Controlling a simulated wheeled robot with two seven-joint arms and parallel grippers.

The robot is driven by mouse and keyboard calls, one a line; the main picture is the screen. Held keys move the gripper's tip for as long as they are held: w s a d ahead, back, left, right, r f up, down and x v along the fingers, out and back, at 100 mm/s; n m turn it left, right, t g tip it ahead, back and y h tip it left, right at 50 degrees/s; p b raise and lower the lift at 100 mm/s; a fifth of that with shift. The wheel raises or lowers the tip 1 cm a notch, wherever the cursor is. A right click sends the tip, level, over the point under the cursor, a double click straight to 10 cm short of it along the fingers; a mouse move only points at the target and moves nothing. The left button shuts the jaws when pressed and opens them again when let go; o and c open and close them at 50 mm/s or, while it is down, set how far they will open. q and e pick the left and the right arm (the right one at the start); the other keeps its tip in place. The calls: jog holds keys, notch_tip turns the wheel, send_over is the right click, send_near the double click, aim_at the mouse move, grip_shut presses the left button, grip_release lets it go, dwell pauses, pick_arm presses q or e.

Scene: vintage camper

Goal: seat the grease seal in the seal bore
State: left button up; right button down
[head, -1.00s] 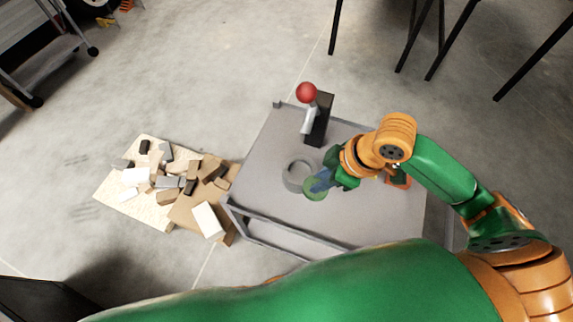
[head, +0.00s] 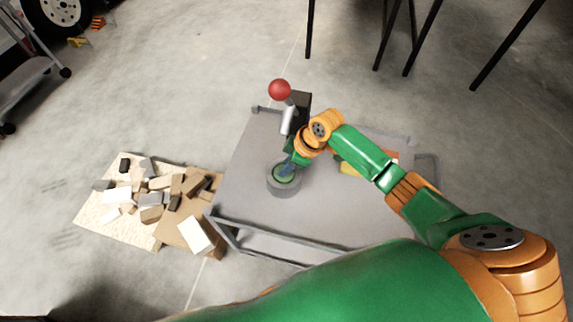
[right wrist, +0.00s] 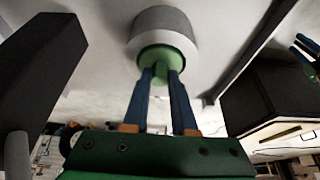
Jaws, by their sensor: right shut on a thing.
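The grease seal is a green disc (head: 283,178) with a raised green grip part. The seal bore is a grey ring-shaped housing (head: 284,191) standing on the grey cart top. My right gripper (head: 288,168) is shut on the seal and holds it at the mouth of the housing. In the right wrist view the blue fingers (right wrist: 160,75) pinch the grip part of the green seal (right wrist: 161,57), which overlaps the rim of the housing (right wrist: 161,22). I cannot tell how deep the seal sits in it. My left gripper is out of view.
A dark press post (head: 301,103) with a grey lever and a red ball knob (head: 280,90) stands just behind the housing. A yellow thing (head: 349,168) lies right of it, partly behind my arm. Several blocks lie on a board (head: 92,207) at left. The cart's front is clear.

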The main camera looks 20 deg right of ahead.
jog(key=c, duration=0.7)
grip_release()
jog(key=shift+r, duration=0.2)
jog(key=p+v, duration=0.2)
jog(key=v, duration=1)
jog(key=shift+f, duration=0.1)
